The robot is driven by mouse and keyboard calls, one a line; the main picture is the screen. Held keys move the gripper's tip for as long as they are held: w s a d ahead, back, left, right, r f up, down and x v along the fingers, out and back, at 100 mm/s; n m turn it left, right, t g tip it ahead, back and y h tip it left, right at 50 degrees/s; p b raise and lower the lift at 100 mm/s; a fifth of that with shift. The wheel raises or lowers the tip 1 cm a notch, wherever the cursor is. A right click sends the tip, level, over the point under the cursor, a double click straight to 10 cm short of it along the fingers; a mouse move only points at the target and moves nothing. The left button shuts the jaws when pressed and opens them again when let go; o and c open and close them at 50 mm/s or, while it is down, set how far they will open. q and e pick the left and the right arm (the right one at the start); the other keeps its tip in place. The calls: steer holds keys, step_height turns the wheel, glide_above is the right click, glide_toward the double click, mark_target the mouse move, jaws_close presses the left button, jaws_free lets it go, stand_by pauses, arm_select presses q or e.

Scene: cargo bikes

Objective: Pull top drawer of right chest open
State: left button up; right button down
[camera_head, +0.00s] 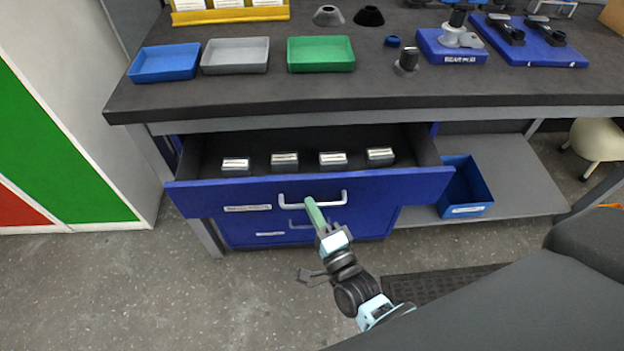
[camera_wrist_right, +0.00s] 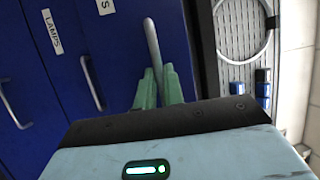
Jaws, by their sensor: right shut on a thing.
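The top drawer (camera_head: 310,191) of the blue chest under the workbench stands pulled out, and its inside shows. My right gripper (camera_head: 314,208) is shut on its pale bar handle (camera_head: 334,201). In the right wrist view, the green fingers of my right gripper (camera_wrist_right: 158,88) close on the end of the handle (camera_wrist_right: 152,42). Several small boxes with white labels (camera_head: 284,159) stand in a row in the drawer. A lower drawer (camera_head: 272,226) with its own handle sits shut beneath. My left gripper is not in view.
The dark workbench top (camera_head: 300,96) overhangs the chest and holds a blue tray (camera_head: 164,64), a grey tray (camera_head: 235,56) and a green tray (camera_head: 320,54). A blue bin (camera_head: 466,188) stands on the shelf to the right. Floor to the left is clear.

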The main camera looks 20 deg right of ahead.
steer(key=s+a+p, duration=0.1)
steer(key=s+a, duration=0.1)
steer(key=s, duration=0.6)
steer(key=shift+w+a, duration=0.1)
steer(key=c, duration=1.5)
jaws_free()
steer(key=a+v, duration=0.1)
steer(key=v, duration=0.6)
steer(key=shift+s+d, duration=0.45)
steer(key=shift+d, duration=0.1)
